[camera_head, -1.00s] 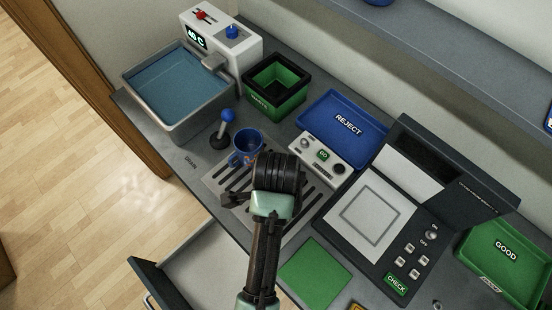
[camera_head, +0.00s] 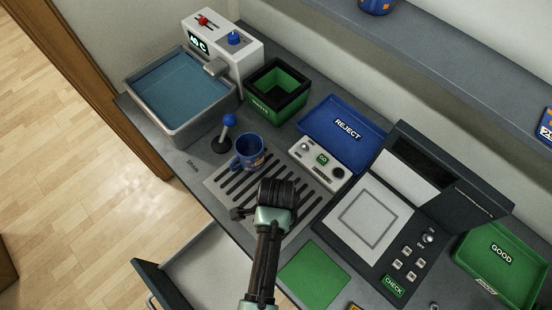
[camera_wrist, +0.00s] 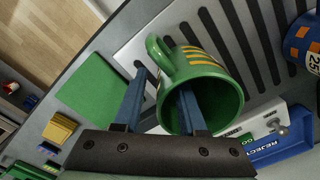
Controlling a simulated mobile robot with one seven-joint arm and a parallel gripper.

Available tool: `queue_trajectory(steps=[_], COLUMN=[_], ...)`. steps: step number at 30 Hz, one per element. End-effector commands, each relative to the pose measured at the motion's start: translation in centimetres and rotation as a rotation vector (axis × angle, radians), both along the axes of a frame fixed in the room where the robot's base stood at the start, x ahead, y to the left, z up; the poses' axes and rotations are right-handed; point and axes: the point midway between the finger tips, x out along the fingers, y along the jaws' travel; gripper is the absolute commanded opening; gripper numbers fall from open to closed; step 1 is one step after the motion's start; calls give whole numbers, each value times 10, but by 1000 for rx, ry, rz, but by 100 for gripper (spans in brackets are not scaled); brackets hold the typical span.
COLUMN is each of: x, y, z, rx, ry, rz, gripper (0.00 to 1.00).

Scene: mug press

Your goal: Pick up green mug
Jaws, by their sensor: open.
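The green mug (camera_wrist: 205,72) with yellow stripes shows in the wrist view, its mouth facing the camera and its handle toward the upper left. My gripper (camera_wrist: 163,80) is open. One blue finger is outside the mug on the left; the other overlaps the mug's mouth, and I cannot tell whether it is inside or only in front. In the head view my gripper (camera_head: 262,208) is over the slotted drain rack (camera_head: 232,190), and the green mug is hidden behind it.
A blue mug (camera_head: 248,153) stands close by on the rack; it also shows in the wrist view (camera_wrist: 303,45). A blue-knobbed lever (camera_head: 226,132), control box (camera_head: 320,160), press (camera_head: 370,220) and reject tray (camera_head: 343,128) surround it. A green pad (camera_head: 309,273) lies in front.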

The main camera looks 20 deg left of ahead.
Motion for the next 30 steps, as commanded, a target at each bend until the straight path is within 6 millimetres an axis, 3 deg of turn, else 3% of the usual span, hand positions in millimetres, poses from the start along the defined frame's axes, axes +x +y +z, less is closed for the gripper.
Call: queue_trajectory(steps=[2, 8, 30], x=[0, 0, 0], y=[0, 0, 0], z=[0, 0, 1], rx=[0, 0, 0], ry=[0, 0, 0], rz=[0, 0, 0], gripper=[37, 1, 0])
